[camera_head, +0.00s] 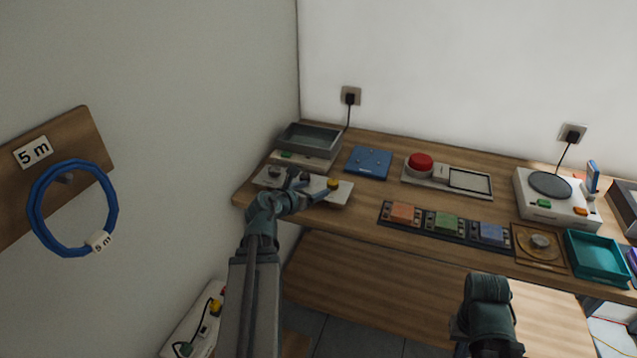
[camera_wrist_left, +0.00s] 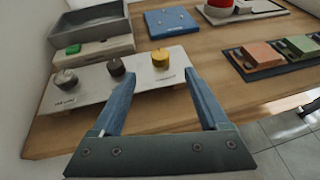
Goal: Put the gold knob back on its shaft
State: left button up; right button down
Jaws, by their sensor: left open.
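The gold knob (camera_wrist_left: 160,58) stands upright at the right end of a white panel (camera_wrist_left: 88,91) in the left wrist view. In the head view the gold knob (camera_head: 333,184) shows at the panel's right end. A dark knob (camera_wrist_left: 116,66) and a grey knob (camera_wrist_left: 65,79) stand left of it in a row. I cannot tell whether the gold knob sits on a shaft; its base shows no gap. My left gripper (camera_wrist_left: 159,76) is open and empty, its fingers pointing towards the gold knob with the tips just short of it. It also shows over the panel in the head view (camera_head: 311,183).
Behind the panel stands a grey tray unit (camera_head: 309,141) with a green button. A blue plate (camera_head: 369,162) and a red button unit (camera_head: 420,163) lie further right. Coloured blocks on a dark strip (camera_head: 444,224) lie near the front edge. Bare wood lies right of the panel.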

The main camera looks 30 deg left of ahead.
pick_arm(q)
jog(key=shift+s+r, duration=0.1)
jog(key=shift+s, duration=0.15)
jog(key=w+d+r+n+t+y, duration=0.2)
jog(key=w+d+r+n+y, duration=0.5)
jog(key=n, duration=1.1)
jog(key=s+d+f+n+g+h, duration=0.1)
jog(key=s+d+f+n+g, duration=0.3)
jog(key=d+f+n, duration=0.3)
jog(key=s+d+f+n+g+h, duration=0.2)
jog(key=s+d+f+n+g, duration=0.25)
jog(key=d+f, duration=0.35)
jog(key=s+d+f+n+g+h, duration=0.1)
jog(key=s+d+f+g, duration=0.1)
jog(key=s+d, duration=0.5)
jog(key=s+d+f+n+g+h, duration=0.1)
jog(key=s+d+f+g+h, duration=0.1)
jog(key=s+d+g, duration=0.3)
jog(key=s+d+f, duration=0.1)
jog(key=d, duration=0.2)
jog(key=shift+s+d+f+h, duration=0.25)
jog(key=shift+s+h, duration=0.05)
jog(key=shift+s, duration=0.05)
